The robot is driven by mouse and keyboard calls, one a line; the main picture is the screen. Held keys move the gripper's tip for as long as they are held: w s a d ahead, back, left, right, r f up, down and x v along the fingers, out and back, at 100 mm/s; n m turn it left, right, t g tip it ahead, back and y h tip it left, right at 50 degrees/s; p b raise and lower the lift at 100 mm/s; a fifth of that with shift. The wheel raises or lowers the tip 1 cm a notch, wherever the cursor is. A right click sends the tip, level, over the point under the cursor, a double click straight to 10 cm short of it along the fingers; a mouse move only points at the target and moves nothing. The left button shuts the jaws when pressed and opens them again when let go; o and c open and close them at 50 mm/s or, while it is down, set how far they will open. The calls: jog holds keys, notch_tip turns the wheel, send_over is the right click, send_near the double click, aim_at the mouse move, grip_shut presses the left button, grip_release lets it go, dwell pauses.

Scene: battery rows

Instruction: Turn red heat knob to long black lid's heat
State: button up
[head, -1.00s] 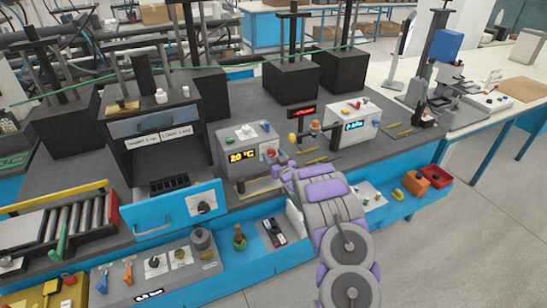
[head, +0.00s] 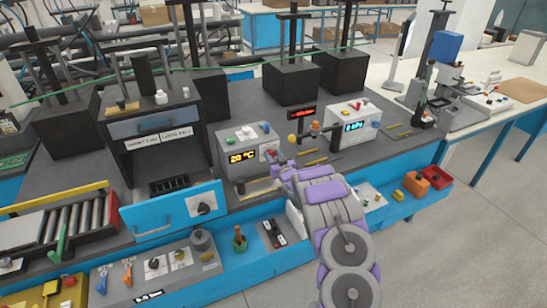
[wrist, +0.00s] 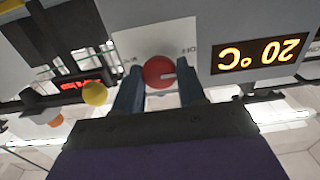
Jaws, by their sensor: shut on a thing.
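The red heat knob (wrist: 159,72) is on the front of a grey box (head: 236,164) whose display (head: 243,157) reads 20 °C. The display also shows, upside down, in the wrist view (wrist: 258,55). My gripper (wrist: 160,90) has one dark finger on each side of the knob and is shut on it. In the head view my gripper (head: 279,165) reaches the box's right front, and the knob (head: 270,152) is partly hidden there. A dark cabinet (head: 160,125) stands left of the box, with paper labels (head: 160,138) too small to read surely.
A white box with a blue display (head: 354,127) stands to the right, with a yellow knob (head: 292,139) between. Small parts lie along the blue front ledge (head: 330,225).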

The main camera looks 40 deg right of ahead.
jog(key=shift+r+p, duration=0.1)
jog(key=shift+p, duration=0.45)
jog(key=m+p, duration=0.3)
jog(key=p, duration=0.1)
jog(key=shift+r, duration=0.1)
jog(key=m+p, duration=0.3)
jog(key=shift+d, duration=0.15)
jog(key=shift+s+f+m+p, duration=0.1)
jog(key=shift+f+m+p, duration=0.15)
jog(key=shift+m+p, duration=0.85)
jog(key=shift+m, duration=0.4)
jog(key=o, duration=1)
jog(key=shift+d+f, duration=0.1)
jog(key=shift+d, duration=0.1)
jog(key=shift+a, duration=0.1)
